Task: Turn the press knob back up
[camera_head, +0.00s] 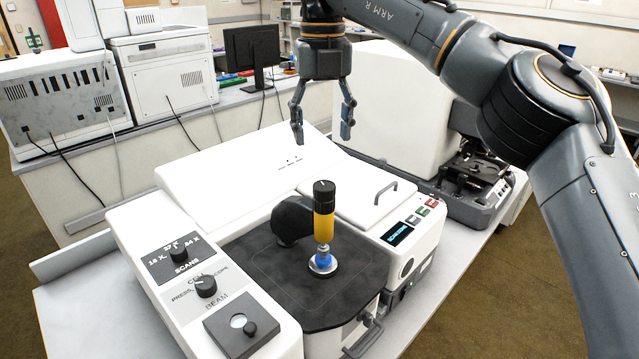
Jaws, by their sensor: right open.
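The press knob (323,196) is the black top of a yellow-bodied press. It stands upright over a blue and silver base (322,262) on the dark plate (285,292) of the white instrument. My right gripper (321,140) hangs fingers-down above and behind the press, apart from it. Its two fingers are spread and nothing is between them. My left gripper is not in view.
A dark rounded part (292,219) stands just left of the press. A control panel with small knobs (204,286) is at the left. A handled white lid (356,208) and a small display (398,235) are at the right. A microscope (470,170) stands behind.

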